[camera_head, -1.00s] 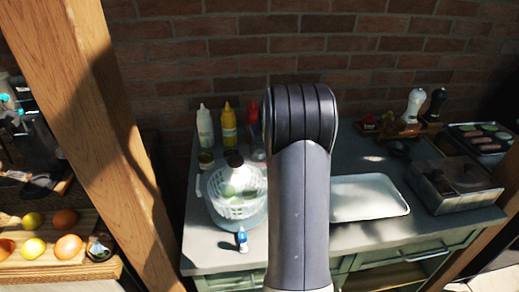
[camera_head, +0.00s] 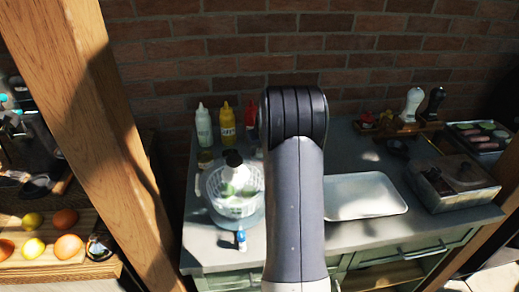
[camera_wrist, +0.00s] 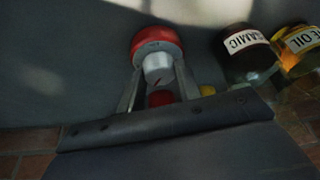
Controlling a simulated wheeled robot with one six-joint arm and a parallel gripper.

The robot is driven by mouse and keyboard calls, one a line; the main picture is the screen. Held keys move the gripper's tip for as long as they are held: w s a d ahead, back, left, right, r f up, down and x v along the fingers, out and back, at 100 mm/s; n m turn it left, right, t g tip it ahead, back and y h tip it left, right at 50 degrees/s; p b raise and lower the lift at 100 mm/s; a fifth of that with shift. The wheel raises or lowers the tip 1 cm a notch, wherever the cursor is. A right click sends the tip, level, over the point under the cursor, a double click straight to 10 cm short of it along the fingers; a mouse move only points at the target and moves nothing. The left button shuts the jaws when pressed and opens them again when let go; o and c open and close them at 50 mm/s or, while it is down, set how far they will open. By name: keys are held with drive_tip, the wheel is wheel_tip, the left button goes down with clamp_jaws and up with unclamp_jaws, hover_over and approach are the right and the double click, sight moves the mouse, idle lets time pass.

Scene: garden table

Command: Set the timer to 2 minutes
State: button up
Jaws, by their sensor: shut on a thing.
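In the wrist view the timer (camera_wrist: 157,38) appears as a red round body with a pale front face and a whitish knob (camera_wrist: 158,64) standing out of it. My gripper (camera_wrist: 158,82) is shut on the knob, one finger on each side. A small dark red mark shows on the knob's lower edge. The dial's numbers are too small and dark to read. In the head view my own arm hides the gripper and the timer.
On the counter are a white basket (camera_head: 235,205), a white tray (camera_head: 362,212) and a metal box (camera_head: 455,192). A wooden post (camera_head: 110,130) rises at left.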

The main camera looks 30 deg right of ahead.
drive_tip(key=shift+c, duration=1.2)
drive_tip(key=shift+m+h, duration=0.3)
drive_tip(key=shift+m, duration=0.5)
drive_tip(key=o, duration=1)
